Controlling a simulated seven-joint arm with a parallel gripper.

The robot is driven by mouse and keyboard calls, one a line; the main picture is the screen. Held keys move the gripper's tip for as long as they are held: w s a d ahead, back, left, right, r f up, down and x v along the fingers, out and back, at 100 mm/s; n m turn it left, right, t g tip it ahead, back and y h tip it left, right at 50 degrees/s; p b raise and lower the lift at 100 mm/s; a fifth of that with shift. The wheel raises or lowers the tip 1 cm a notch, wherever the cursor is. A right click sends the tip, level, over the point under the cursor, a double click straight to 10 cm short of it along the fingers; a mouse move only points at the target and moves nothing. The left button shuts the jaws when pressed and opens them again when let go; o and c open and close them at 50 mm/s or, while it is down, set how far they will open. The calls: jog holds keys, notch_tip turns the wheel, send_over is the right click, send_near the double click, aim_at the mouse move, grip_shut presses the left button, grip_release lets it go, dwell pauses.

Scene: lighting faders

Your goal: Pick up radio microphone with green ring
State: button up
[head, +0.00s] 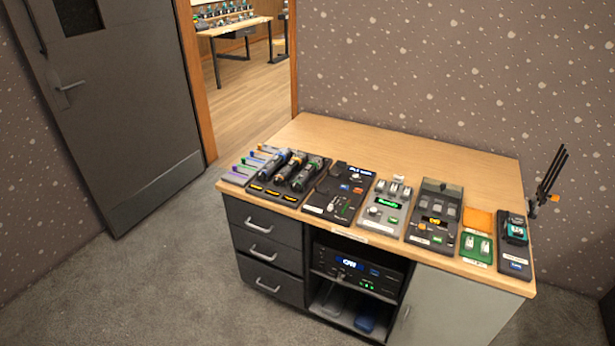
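Several dark handheld microphones (292,168) lie side by side in a black dock (262,189) with orange-lit labels, near the left end of the wooden desk. They show small coloured marks, with blue, orange and greenish tints. The marks are too small to tell surely which microphone has the green ring. My gripper is not in view, and nothing is seen touching the microphones.
The desk (400,158) has free room behind its devices. Right of the dock are a black panel (338,192), a grey fader unit (388,205), another dark unit (435,215) and a green tray (477,245). Black prongs (551,175) stand at the right edge.

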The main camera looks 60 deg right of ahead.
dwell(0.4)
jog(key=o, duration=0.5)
